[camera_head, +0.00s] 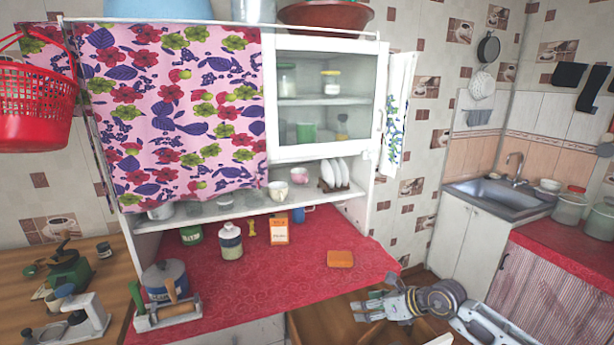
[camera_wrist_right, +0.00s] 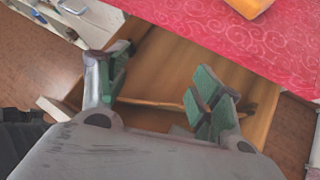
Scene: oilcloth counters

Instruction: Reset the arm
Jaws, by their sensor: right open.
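My right gripper (camera_head: 364,308) is at the lower middle right of the head view, in front of the red-covered counter and over a brown wooden open drawer or box (camera_head: 325,318). In the right wrist view the gripper (camera_wrist_right: 163,92) shows its two green-padded fingers spread apart. Nothing is between them; the wooden interior (camera_wrist_right: 170,65) shows below. My right arm reaches in from the lower right. My left gripper is not in either view.
The red counter cloth (camera_head: 290,262) carries an orange block like a sponge (camera_head: 340,258), an orange-and-white box (camera_head: 279,231) and a jar (camera_head: 230,241). A white cabinet (camera_head: 325,150) stands above. A sink (camera_head: 498,195) is at right. Floor shows between the counters.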

